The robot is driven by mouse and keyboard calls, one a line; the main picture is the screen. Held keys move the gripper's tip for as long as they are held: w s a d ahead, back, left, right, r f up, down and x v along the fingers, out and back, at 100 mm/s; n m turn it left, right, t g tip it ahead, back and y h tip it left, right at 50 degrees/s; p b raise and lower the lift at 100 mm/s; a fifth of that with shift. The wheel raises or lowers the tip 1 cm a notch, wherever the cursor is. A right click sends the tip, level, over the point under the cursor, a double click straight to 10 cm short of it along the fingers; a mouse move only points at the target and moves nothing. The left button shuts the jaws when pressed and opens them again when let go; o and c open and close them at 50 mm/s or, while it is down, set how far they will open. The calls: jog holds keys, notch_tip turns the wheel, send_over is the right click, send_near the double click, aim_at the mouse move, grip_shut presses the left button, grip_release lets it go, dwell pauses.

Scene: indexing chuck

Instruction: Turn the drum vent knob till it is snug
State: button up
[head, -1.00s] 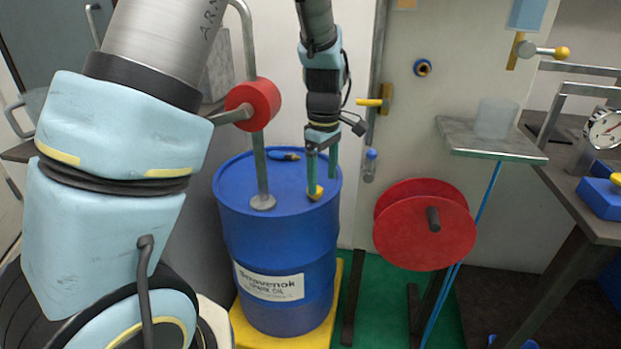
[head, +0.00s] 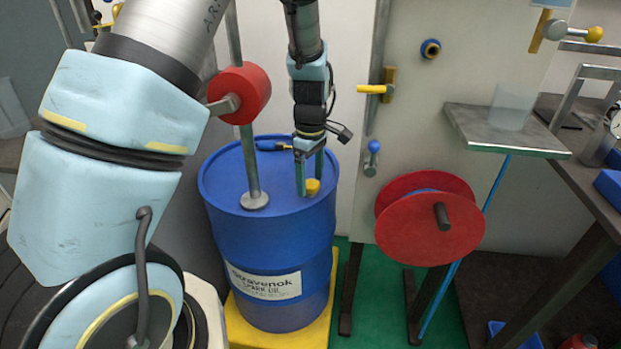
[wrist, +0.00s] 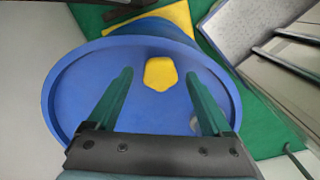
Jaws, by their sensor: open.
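The drum vent knob, a small yellow knob (head: 312,187), sits on top of the blue drum (head: 270,240) near its right rim. In the wrist view the yellow knob (wrist: 160,73) looks many-sided and lies between the two green fingertips, with blue lid showing on both sides. My gripper (head: 310,182) points down over the drum lid, open, with one finger to the left of the knob and the other behind it to the right. I cannot tell whether either finger touches the knob.
A grey post with a red wheel (head: 243,92) rises from the lid, left of my gripper. A red reel (head: 425,220) and a small grey shelf (head: 510,131) stand to the right.

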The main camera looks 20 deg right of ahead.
jog(key=shift+f, duration=0.25)
grip_shut()
dwell(0.6)
